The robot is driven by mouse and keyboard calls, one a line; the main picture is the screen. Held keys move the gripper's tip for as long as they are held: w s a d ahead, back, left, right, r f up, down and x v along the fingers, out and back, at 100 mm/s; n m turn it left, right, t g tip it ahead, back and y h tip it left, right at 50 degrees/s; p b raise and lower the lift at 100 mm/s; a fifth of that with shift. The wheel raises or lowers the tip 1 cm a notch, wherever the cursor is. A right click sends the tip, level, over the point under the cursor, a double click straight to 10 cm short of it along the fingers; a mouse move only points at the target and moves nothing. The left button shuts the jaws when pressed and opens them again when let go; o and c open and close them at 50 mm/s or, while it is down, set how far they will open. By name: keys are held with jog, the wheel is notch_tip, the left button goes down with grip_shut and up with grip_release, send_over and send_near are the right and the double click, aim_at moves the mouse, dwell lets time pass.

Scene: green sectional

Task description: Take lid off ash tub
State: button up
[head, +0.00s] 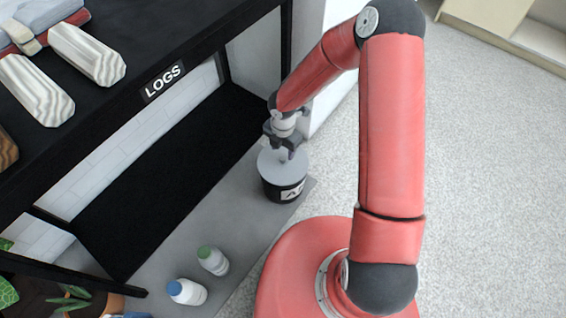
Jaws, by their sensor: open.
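The ash tub (271,188) is a dark round tub with a white label on its side. It stands upright on the grey strip in front of the black shelf. Its grey lid (272,165) sits on top and has a small knob (284,155). My gripper (284,151) is open and points down over the lid, with its fingertips at the knob. I cannot tell whether the fingers touch the knob, and part of it is hidden by them.
A black shelf with a "LOGS" label (164,81) holds pale wood blocks (88,54) above. A white wall end rises behind the tub.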

aim_at(283, 158)
notch_tip(283, 158, down, 5)
jog(key=shift+s+f+b, duration=0.1)
jog(key=shift+b, duration=0.45)
grip_shut()
jog(key=shift+r, duration=0.2)
